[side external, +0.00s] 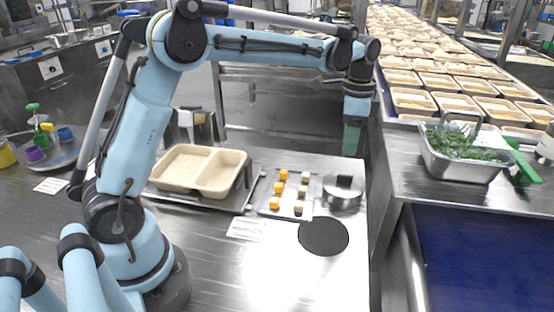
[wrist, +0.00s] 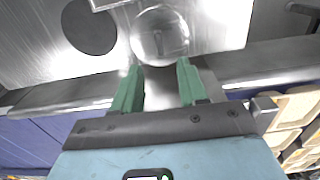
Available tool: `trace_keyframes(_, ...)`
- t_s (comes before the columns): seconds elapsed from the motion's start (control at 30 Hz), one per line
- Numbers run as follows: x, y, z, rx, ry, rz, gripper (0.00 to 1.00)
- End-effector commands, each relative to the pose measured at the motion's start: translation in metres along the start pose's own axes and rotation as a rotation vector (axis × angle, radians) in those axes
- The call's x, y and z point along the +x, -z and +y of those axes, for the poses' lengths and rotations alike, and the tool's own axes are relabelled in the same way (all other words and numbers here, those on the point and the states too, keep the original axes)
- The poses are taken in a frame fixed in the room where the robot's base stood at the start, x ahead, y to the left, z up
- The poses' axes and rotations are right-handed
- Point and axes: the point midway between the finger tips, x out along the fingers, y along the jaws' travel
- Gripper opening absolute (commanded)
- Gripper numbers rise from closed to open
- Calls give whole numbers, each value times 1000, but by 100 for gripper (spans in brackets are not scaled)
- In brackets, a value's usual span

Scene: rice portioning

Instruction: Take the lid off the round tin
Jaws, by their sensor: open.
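The round metal tin (side external: 343,196) stands on the steel table near its right edge, right of the small tray of cubes. A shiny round lid with a small raised handle (side external: 344,181) appears to cover its top. In the wrist view the lid (wrist: 160,38) lies just beyond my fingertips, and the tin's wall is mostly hidden. My gripper (side external: 351,145) is above the tin and a little to its right in the side view, apart from it. In the wrist view the two green fingers (wrist: 159,67) are spread apart with nothing between them.
A flat black disc (side external: 324,237) lies in front of the tin. A small tray with yellow and pale cubes (side external: 287,193) and a beige two-compartment container (side external: 200,170) are to the left. A steel pan of greens (side external: 463,153) stands on the right counter.

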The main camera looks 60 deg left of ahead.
Motion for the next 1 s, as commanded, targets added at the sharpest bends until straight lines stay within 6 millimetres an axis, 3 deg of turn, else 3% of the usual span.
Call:
trace_keyframes(0.2,34,0,0,-1,1,1,43)
trace_keyframes(0.47,51,0,0,-1,1,1,43)
trace_keyframes(0.73,88,1,1,-1,1,2,43)
trace_keyframes(1.0,98,1,1,-1,1,3,43)
